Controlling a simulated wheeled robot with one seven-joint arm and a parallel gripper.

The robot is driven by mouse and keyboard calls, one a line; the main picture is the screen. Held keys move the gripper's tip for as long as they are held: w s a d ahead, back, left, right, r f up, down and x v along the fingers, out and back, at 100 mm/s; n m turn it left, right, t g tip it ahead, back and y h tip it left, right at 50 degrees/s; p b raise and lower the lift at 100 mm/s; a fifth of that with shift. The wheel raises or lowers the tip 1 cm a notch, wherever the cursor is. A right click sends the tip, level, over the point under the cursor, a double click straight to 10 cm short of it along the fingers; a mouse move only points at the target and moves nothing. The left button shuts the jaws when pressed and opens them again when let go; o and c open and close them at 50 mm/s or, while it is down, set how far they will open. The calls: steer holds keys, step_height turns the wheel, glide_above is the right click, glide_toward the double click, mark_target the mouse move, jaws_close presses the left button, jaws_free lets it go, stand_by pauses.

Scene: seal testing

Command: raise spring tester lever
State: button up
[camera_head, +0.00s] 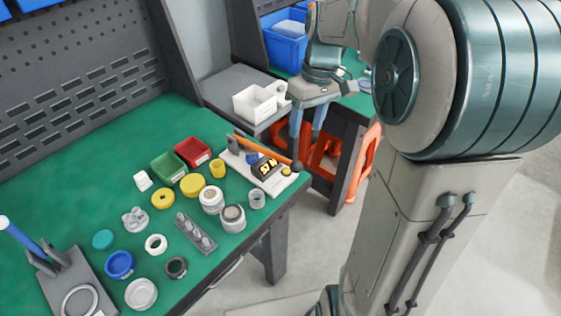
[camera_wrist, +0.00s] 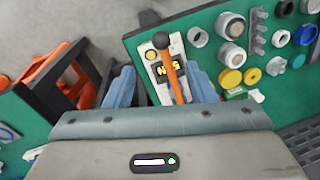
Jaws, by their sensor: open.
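The spring tester (camera_head: 262,180) is a pale base with a dark box with yellow marks, at the green bench's right corner. Its orange lever (camera_head: 262,149) lies low over the base and ends in a black ball knob (camera_head: 297,166) near the bench edge. My gripper (camera_head: 307,130) is open and empty, its blue fingers pointing down, above and behind the knob in the head view. In the wrist view the lever (camera_wrist: 171,75) and knob (camera_wrist: 161,40) appear between the spread fingers of my gripper (camera_wrist: 161,85). The fingers appear apart from the lever.
Red (camera_head: 192,152) and green (camera_head: 169,167) bins stand beside the tester. Several rings, caps and cylinders cover the bench (camera_head: 90,160). A white box (camera_head: 256,102) sits on a grey surface behind. An orange structure (camera_head: 365,160) stands beyond the bench's right edge. Floor (camera_head: 320,225) in front is clear.

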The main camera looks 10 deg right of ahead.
mark_target(297, 162)
steer(key=f, duration=0.4)
steer(key=a+f, duration=0.1)
steer(key=f, duration=0.4)
steer(key=a+f, duration=0.1)
steer(key=f, duration=0.3)
steer(key=shift+s+a+f+b, duration=0.1)
steer(key=shift+s+f+b, duration=0.2)
steer(key=shift+s, duration=0.1)
